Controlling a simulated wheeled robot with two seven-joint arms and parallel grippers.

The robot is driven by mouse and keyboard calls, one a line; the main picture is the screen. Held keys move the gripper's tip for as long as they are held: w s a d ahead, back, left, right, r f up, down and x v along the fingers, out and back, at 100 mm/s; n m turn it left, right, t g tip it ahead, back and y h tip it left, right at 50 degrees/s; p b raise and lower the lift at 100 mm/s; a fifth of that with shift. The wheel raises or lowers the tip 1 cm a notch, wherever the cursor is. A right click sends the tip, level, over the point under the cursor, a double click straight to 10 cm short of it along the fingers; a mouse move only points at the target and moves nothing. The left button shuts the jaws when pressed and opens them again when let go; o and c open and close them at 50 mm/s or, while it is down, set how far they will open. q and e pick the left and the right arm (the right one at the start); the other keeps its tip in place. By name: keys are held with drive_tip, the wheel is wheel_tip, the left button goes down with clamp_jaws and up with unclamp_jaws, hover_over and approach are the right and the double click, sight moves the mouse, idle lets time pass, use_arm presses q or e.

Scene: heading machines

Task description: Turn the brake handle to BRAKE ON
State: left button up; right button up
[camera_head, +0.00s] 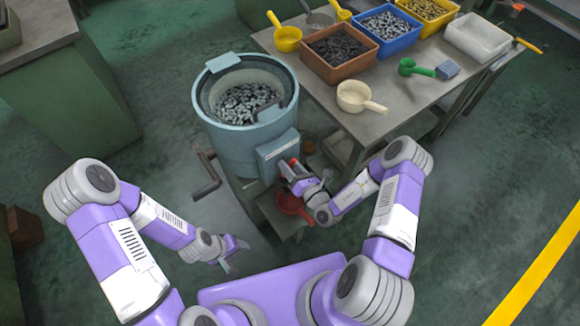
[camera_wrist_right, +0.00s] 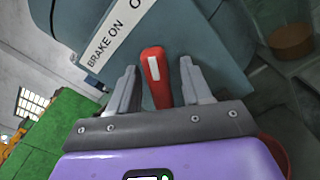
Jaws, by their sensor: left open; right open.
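The red brake handle (camera_wrist_right: 153,70) with a white mark stands between the two fingers of my right gripper (camera_wrist_right: 160,82) in the right wrist view. The fingers are open, with a gap visible on each side of the handle. A white label (camera_wrist_right: 112,38) reading "BRAKE ON" lies on the blue-grey housing beyond, left of the handle; its other wording is cut off. In the head view my right gripper (camera_head: 292,172) is at the front of the machine's control box (camera_head: 277,150). My left gripper (camera_head: 233,254) is open and empty, low in front of the machine.
The blue round machine tub (camera_head: 237,130) holds many metal parts. A crank (camera_head: 206,178) sticks out at its left. A red scoop-like tray (camera_head: 292,204) is below the right gripper. A table (camera_head: 395,118) with bins and scoops stands right; a green cabinet (camera_head: 70,105) stands left.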

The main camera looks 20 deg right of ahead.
clamp_jaws()
drive_tip(key=shift+a, duration=0.1)
